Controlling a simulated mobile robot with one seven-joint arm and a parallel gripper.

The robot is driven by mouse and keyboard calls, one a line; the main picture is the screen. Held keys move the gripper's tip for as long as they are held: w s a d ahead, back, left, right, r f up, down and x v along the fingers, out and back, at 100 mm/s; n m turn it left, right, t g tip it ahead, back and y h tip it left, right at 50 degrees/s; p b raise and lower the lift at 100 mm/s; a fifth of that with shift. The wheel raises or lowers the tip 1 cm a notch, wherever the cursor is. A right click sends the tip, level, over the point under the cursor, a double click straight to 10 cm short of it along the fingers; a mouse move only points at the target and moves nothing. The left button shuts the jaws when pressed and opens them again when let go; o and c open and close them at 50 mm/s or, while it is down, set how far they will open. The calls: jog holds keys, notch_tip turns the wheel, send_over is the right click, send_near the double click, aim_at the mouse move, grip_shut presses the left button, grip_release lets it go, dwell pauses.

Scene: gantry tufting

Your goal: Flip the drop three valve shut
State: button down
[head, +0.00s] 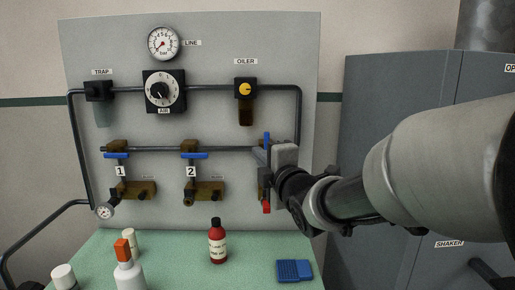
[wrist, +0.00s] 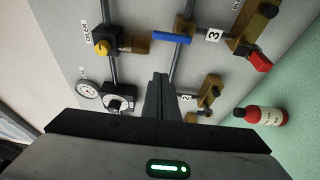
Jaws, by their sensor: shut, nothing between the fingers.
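The drop three valve has a blue lever (head: 267,140) that stands upright, in line with its drop pipe. The wrist view is turned on its side, and there the lever (wrist: 171,39) lies beside the number 3 tag (wrist: 213,35). My gripper (wrist: 161,85) is shut and empty, its fingers pointing at the panel on the drop two side of the lever. In the wrist view a gap shows between fingertips and lever; depth is hard to judge. In the head view my gripper (head: 262,155) covers the valve body and the 3 tag.
Drops one and two have blue levers (head: 116,155) (head: 194,155) lying crosswise. Drop three's outlet has a red fitting (head: 266,207). Above are the oiler (head: 246,92) and regulator dial (head: 163,92). A red bottle (head: 217,242) and blue box (head: 294,270) are on the green bench.

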jog(key=shift+a, duration=0.1)
jog(key=p+x, duration=0.1)
jog(key=x, duration=0.9)
jog(key=shift+d+p, duration=0.45)
jog(key=shift+d, duration=1.7)
jog(key=shift+w+f+b, duration=0.1)
jog(key=shift+w+b, duration=0.05)
jog(key=shift+b, duration=0.15)
